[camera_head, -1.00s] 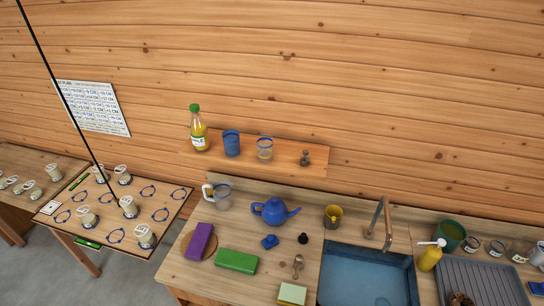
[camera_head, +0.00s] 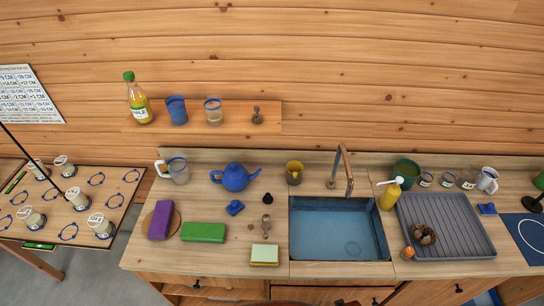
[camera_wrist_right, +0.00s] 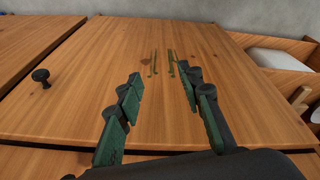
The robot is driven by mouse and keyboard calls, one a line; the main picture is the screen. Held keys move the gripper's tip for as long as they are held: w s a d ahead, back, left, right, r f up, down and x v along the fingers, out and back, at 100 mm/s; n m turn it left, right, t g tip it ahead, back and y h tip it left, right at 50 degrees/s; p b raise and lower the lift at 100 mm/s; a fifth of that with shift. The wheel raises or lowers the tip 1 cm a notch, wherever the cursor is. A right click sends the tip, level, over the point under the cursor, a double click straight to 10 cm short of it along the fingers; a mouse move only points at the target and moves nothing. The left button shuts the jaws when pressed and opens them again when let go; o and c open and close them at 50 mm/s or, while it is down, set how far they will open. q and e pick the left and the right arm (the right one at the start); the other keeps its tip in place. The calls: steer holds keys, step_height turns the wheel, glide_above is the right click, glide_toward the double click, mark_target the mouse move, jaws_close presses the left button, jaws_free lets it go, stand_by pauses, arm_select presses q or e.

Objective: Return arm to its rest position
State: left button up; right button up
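My right gripper (camera_wrist_right: 160,100) shows in the right wrist view. Its two green-padded fingers are spread apart with nothing between them. It points at a wooden cabinet front (camera_wrist_right: 215,85) with a dark round knob (camera_wrist_right: 41,76) to the left of the fingers. Neither gripper shows in the head view, and my left gripper is in no view.
The counter holds a sink (camera_head: 340,235), a blue teapot (camera_head: 236,177), a green block (camera_head: 203,232), a purple block (camera_head: 161,219) and a grey drying tray (camera_head: 450,240). A wall shelf (camera_head: 265,125) carries a bottle (camera_head: 138,100) and cups. A side table with jars stands left.

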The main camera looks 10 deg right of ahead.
steer(key=s+f+b, duration=0.2)
steer(key=s+f, duration=0.4)
steer(key=f, duration=0.3)
steer(key=s+f+g+b, duration=0.1)
steer(key=s+f+b, duration=0.1)
steer(key=s+f, duration=0.5)
steer(key=s+f+b, duration=0.2)
steer(key=s+f, duration=0.5)
steer(key=f, duration=0.6)
steer(key=shift+s+a+n+g, duration=0.15)
steer(key=shift+s+n+g, duration=0.15)
steer(key=shift+n, duration=0.1)
steer(key=shift+f, duration=0.1)
